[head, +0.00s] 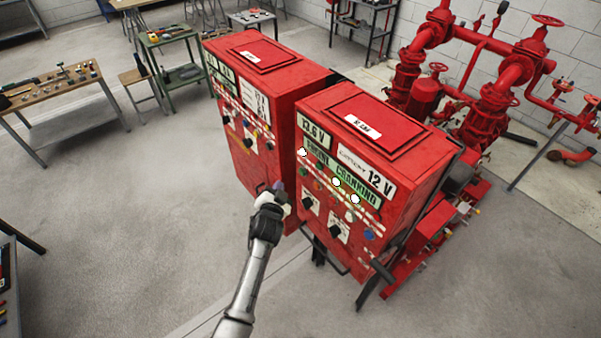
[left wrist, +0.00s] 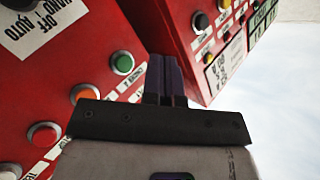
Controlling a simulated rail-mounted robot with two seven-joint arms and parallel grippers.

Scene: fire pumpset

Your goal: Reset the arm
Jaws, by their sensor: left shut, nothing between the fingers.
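My left gripper (head: 277,190) is at the end of the arm that comes up from the bottom of the head view. It is in front of the gap between two red control cabinets, near the lower right edge of the left cabinet (head: 238,157). In the left wrist view its dark fingers (left wrist: 166,78) are together and empty. The right cabinet (head: 315,222) has lit white lamps, coloured buttons and black knobs. Close by in the left wrist view are a green button (left wrist: 122,63), an orange button (left wrist: 84,93) and a red button (left wrist: 43,134). My right gripper is not in view.
Red pumps and pipes (head: 497,100) stand behind the cabinets at the right. A wooden workbench (head: 75,98) with tools and a green table (head: 165,42) stand at the left and back. The grey floor left of the cabinets is clear.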

